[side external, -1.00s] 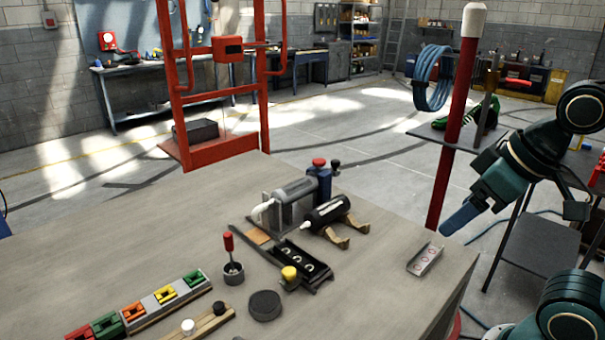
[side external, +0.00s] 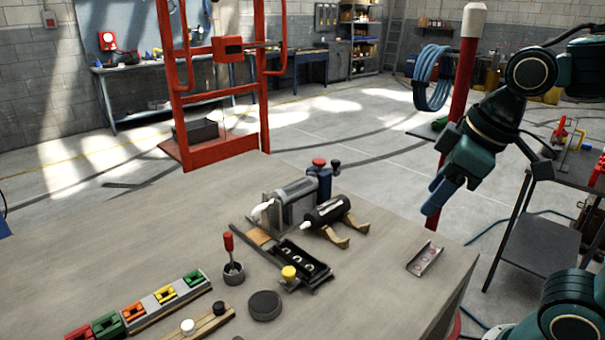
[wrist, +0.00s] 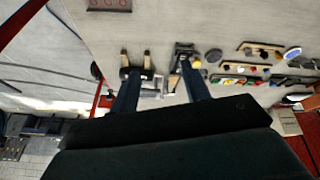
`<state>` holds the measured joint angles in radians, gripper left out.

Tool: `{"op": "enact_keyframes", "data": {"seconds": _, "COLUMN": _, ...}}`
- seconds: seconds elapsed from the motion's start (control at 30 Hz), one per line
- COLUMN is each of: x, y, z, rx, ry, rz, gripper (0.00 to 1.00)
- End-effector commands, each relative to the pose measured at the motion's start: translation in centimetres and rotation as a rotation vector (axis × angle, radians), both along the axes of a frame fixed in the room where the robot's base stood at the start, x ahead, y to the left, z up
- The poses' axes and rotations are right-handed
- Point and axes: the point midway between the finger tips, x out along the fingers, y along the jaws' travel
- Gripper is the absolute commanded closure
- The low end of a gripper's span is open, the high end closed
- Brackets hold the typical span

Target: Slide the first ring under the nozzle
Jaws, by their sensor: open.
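A black slide tray (side external: 318,284) holds several small pale rings (side external: 301,265) in a row on the table. A yellow knob (side external: 289,272) stands at its near end. A grey cylinder (side external: 297,197) in a stand behind the tray has a white nozzle (side external: 262,211), with a small wooden block below it. The tray also shows in the wrist view (wrist: 187,47). My gripper (side external: 435,200) hangs above the table's right edge, open and empty, well right of the tray. Its two spread fingers show in the wrist view (wrist: 158,88). I cannot tell whether a ring is under the nozzle.
A black cartridge (side external: 328,211) rests on a wooden cradle beside the cylinder. A small tray (side external: 425,259) with reddish rings lies near the right edge. A red-handled tool in a cup (side external: 233,272), a black disc (side external: 265,306) and a colored block rack (side external: 165,297) stand left.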

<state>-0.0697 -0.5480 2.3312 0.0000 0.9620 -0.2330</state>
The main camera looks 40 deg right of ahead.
Motion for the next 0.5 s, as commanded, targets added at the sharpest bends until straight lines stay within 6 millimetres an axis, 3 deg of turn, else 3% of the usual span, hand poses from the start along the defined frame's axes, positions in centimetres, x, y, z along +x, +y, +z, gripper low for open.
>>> {"op": "enact_keyframes", "data": {"seconds": 0.2, "x": 4.2, "y": 1.9, "z": 0.9, "rx": -0.076, "ry": 0.076, "rz": 0.245, "gripper": 0.53}}
{"op": "enact_keyframes", "data": {"seconds": 0.5, "x": 9.7, "y": 5.3, "z": 0.6, "rx": -0.163, "ry": 0.17, "rz": 0.584, "gripper": 0.53}}
